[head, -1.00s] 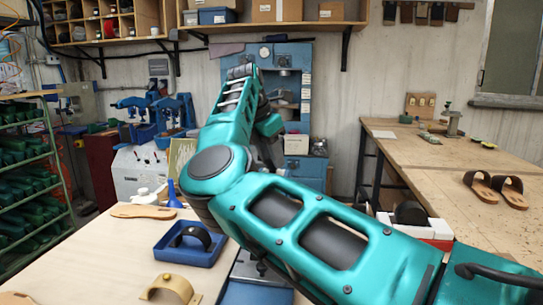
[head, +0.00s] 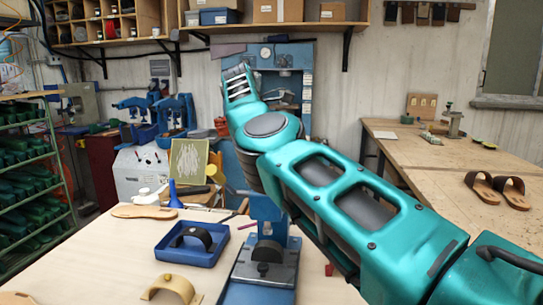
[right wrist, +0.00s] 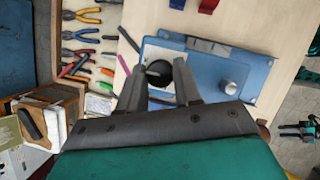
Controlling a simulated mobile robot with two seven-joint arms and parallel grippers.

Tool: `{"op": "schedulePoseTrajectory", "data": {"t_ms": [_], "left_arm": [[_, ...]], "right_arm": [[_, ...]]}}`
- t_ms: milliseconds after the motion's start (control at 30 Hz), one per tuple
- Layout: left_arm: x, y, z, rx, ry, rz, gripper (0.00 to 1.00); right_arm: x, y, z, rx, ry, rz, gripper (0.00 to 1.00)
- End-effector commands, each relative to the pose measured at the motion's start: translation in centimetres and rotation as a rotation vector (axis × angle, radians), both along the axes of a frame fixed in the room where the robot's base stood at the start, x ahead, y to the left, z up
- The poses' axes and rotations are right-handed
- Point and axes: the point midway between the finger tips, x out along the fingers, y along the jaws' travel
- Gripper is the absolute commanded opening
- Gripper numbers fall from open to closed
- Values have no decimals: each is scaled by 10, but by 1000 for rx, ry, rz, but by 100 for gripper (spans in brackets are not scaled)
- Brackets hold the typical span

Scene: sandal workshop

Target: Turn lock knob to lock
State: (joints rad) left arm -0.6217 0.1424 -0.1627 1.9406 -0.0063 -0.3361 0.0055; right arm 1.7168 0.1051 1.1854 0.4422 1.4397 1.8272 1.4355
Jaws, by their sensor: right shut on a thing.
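My right gripper (right wrist: 162,82) shows in the right wrist view, its two dark fingers on either side of a round black knob (right wrist: 158,74), shut on it. The knob sits on a blue device (right wrist: 205,70) on the light tabletop, with a silver round part (right wrist: 231,87) to its right. In the head view, the blue device (head: 258,290) with a grey plate stands at the table's front middle, beside my right arm. Which way the knob is turned is hard to tell. My left gripper is not in view.
A blue tray (head: 188,258) with a black strap piece, a tan strap piece (head: 170,289) and a sole (head: 145,212) lie left of the device. Pliers (right wrist: 82,16) and other tools lie near the knob in the wrist view. Sandals (head: 497,188) rest on the right bench.

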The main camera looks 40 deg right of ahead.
Motion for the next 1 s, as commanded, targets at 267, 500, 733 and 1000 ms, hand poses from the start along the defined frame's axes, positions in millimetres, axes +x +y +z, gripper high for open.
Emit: {"op": "schedulePoseTrajectory", "data": {"t_ms": [267, 500, 733, 1000], "left_arm": [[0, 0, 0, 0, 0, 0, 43], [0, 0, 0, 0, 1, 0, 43], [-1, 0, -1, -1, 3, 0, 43], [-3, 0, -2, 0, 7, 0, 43]], "right_arm": [[0, 0, 0, 1, -3, -10, 3], [0, 0, 0, 0, -2, -9, 41], [0, 0, 0, 0, -2, -8, 58], [-1, -1, 2, 0, -2, -8, 58]]}}
